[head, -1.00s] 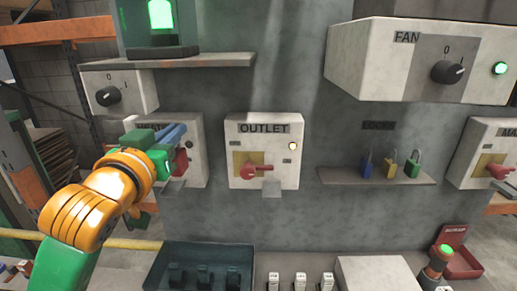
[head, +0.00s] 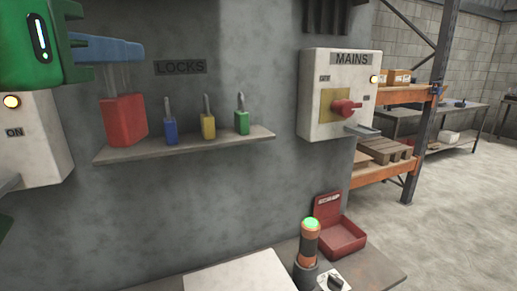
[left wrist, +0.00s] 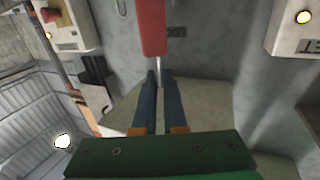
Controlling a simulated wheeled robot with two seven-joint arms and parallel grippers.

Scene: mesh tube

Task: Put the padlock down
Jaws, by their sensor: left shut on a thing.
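My left gripper (head: 128,52) comes in at the upper left of the head view. Its blue fingers are shut on the shackle of a red padlock (head: 123,121), which hangs upright below them. The padlock appears in front of the left end of the grey shelf (head: 240,139) under the LOCKS label. I cannot tell whether its base touches the shelf. In the left wrist view the fingers (left wrist: 158,78) close around the thin metal shackle, with the red body (left wrist: 152,28) beyond. My right gripper is not in view.
Blue (head: 170,130), yellow (head: 208,127) and green (head: 242,123) padlocks stand on the shelf to the right of the red one. The MAINS box (head: 318,112) is on the wall further right. An open red box (head: 345,238) and a green-topped beacon (head: 309,245) stand on the bench below.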

